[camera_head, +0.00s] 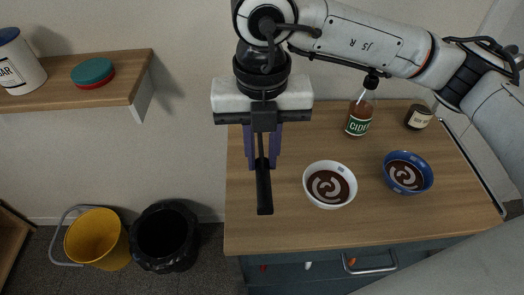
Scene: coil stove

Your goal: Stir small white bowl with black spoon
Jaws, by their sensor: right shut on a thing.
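The small white bowl (312,194) stands on the wooden counter, with dark brown contents and a pale swirl in it. My right gripper (262,162) is shut on the black spoon (264,190). The spoon hangs down, roughly upright, to the left of the white bowl and apart from it in the picture. Its height above the counter is hard to tell. My right arm comes in from the upper right. My left gripper does not show.
A blue bowl (427,180) with similar contents stands right of the white one. A cider bottle (358,122) and a dark jar (418,118) stand behind. A wall shelf (125,75) is at left. A yellow bucket (97,238) and black bin (165,236) stand on the floor.

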